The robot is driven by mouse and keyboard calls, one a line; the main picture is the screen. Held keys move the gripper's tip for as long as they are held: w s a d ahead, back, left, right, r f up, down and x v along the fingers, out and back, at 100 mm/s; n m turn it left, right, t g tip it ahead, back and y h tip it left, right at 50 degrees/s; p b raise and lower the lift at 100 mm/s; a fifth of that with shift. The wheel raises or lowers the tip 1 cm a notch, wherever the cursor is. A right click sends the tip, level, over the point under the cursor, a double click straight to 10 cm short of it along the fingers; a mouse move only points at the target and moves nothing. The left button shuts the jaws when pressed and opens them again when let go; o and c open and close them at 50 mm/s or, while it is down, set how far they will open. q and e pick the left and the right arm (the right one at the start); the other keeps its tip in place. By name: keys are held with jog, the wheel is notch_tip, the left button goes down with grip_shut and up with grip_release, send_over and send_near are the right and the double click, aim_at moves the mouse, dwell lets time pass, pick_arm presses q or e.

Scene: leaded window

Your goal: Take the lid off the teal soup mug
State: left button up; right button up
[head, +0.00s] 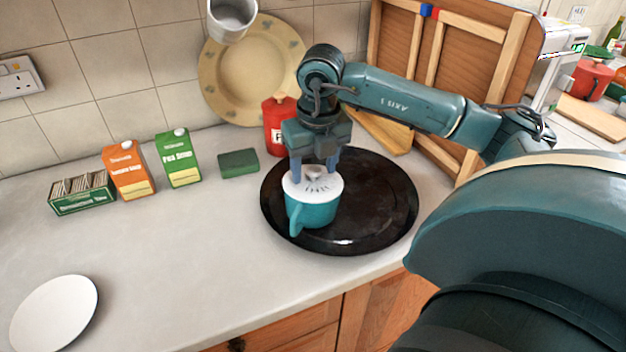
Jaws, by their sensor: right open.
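The teal soup mug (312,213) stands upright on a round dark tray (375,215), its handle toward the front left. A white lid (298,190) sits on top of the mug, with dark marks and a raised knob (316,172) in the middle. My right gripper (315,175) points straight down over the lid, open, with its fingers on either side of the knob. Whether the fingers touch the lid I cannot tell. My left gripper is not in view.
A red canister (279,125) stands just behind the gripper. A green sponge (239,163), a green carton (178,159), an orange carton (128,170) and a tea-bag box (82,194) line the back left. A white plate (54,313) lies front left. The counter's middle left is clear.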

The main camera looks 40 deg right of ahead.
jog(key=c, duration=1)
jog(key=shift+r, duration=0.1)
jog(key=shift+c, duration=0.2)
